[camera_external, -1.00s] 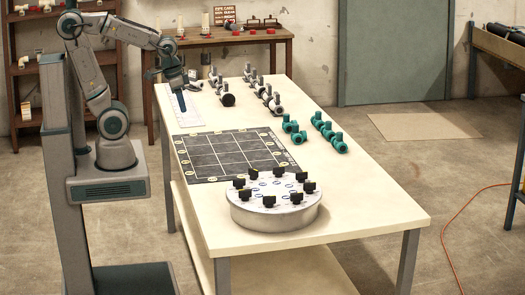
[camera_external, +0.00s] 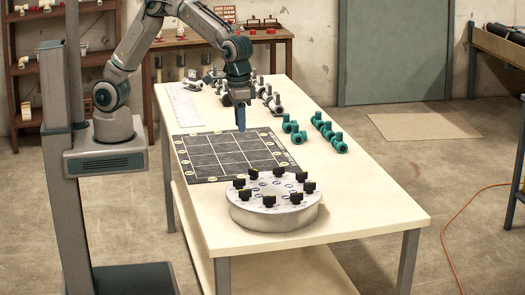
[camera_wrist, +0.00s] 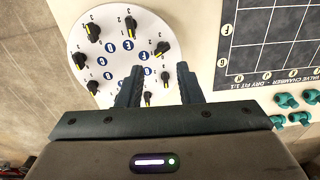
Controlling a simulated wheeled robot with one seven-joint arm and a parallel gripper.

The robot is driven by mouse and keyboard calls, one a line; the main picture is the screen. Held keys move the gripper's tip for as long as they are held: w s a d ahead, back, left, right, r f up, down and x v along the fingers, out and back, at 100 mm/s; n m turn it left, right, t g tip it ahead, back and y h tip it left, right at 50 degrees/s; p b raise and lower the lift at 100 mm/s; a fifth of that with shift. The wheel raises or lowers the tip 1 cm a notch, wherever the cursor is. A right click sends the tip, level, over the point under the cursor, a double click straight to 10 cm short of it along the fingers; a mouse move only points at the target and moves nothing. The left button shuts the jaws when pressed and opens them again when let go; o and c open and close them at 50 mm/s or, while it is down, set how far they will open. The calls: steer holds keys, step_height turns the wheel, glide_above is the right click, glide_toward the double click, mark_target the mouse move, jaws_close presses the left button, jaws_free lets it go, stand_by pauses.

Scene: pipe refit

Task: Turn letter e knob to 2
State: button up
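A round, pale dial plate (camera_external: 275,220) carries a ring of black knobs and stands at the table's near end. In the wrist view the plate (camera_wrist: 75,40) shows blue letter discs and small numbers by the knobs. A disc that looks like E (camera_wrist: 147,71) lies between my fingers in that view; the small letters are hard to read. The knob beside it (camera_wrist: 167,77) has a yellow pointer mark. My gripper (camera_external: 240,118) is above the grid mat, beyond the plate and apart from it. In the wrist view my gripper (camera_wrist: 159,67) is open and empty; its left finger hides part of the plate.
A dark grid mat (camera_external: 214,157) lies flat behind the plate on the pale table (camera_external: 350,200). Teal pipe fittings (camera_external: 330,136) stand along the right edge, with grey and black valves (camera_external: 271,98) farther back. The table right of the plate is clear.

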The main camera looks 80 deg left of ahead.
glide_above(239, 179)
step_height(239, 179, down, 14)
steer(key=p, duration=0.3)
steer(key=shift+a+f, duration=0.15)
steer(key=shift+f, duration=0.1)
steer(key=shift+c, duration=0.3)
jaws_close()
